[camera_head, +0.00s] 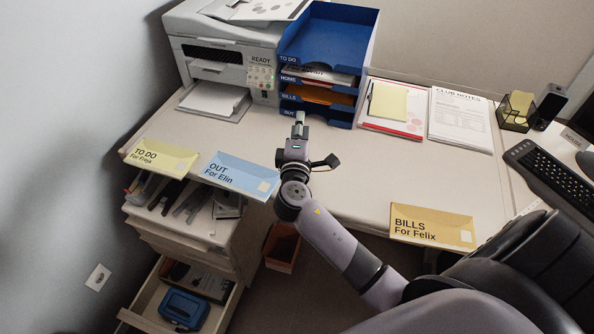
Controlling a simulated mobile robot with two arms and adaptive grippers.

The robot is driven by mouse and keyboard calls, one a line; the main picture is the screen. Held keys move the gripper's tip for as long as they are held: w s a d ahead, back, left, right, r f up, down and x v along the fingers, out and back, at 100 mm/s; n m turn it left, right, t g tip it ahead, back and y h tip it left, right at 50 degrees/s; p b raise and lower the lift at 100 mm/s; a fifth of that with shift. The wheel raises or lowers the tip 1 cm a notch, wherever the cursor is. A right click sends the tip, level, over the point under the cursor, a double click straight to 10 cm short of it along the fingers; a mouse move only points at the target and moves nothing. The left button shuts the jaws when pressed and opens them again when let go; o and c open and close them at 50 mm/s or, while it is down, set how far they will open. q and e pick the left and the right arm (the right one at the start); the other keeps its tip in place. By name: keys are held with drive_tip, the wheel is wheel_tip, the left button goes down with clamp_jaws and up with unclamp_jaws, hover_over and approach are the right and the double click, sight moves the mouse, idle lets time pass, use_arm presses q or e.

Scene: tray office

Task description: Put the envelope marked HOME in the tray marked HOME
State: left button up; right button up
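A blue stack of letter trays (330,35) stands at the back of the desk, labelled TO DO, HOME, BILLS and OUT from top to bottom. The HOME tray (290,79) holds something pale with dark and red parts, its marking unreadable. No envelope legibly marked HOME shows. My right gripper (299,117) is in front of the stack's lower front, pointing toward it, with nothing visible held. Its fingers are seen nearly edge-on, so their opening is unclear. My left gripper is out of view.
Envelopes marked TO DO (164,157), OUT (240,176) and BILLS (433,226) lie along the desk's front. The BILLS tray holds something orange. A printer (225,50) stands left of the stack; papers (460,118) and a keyboard (555,175) lie right. A lower drawer (215,318) is open.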

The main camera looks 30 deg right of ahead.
drive_tip(key=s+a+f+n+t+y+b, duration=0.1)
drive_tip(key=s+a+y, duration=0.4)
drive_tip(key=s, duration=0.5)
drive_tip(key=shift+a+f+n+t, duration=0.5)
drive_tip(key=shift+a+n+t, duration=0.3)
drive_tip(key=shift+n, duration=0.5)
drive_tip(key=shift+a, duration=0.1)
